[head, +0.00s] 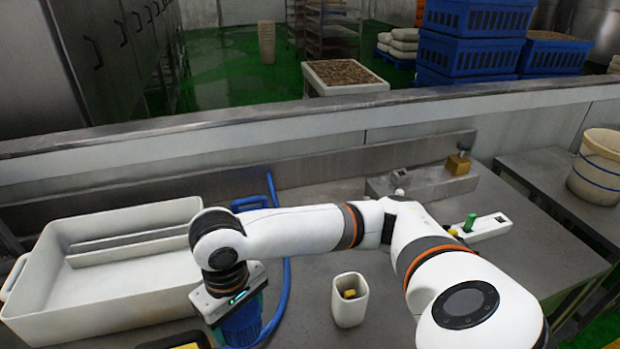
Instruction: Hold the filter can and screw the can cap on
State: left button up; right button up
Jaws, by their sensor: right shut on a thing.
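A blue ribbed part (241,327) stands upright at the bottom, left of centre. It looks like the filter can or its cap, but I cannot tell which, as my gripper covers its top and the frame edge cuts its lower end. My right arm reaches across from the right. My right gripper (236,300) points down and is shut on this blue part. Its fingers are mostly hidden under the wrist. No separate can and cap can be made out. My left gripper is not in view.
A white tub (110,290) stands left. A blue hose (287,285) curves beside the blue part. A white cup (349,311) holding something yellow stands right of it. A yellow and black thing (188,344) shows at the bottom. A low wall (300,112) closes the back.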

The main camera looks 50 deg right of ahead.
aim_at(349, 313)
jog(key=k+l+z, duration=0.1)
jog(key=l, duration=0.3)
jog(key=k+l+z, duration=0.15)
jog(key=l, duration=0.2)
jog(key=k+l+z, duration=0.1)
jog(key=l, duration=0.3)
jog(key=k+l+z, duration=0.1)
jog(key=l, duration=0.3)
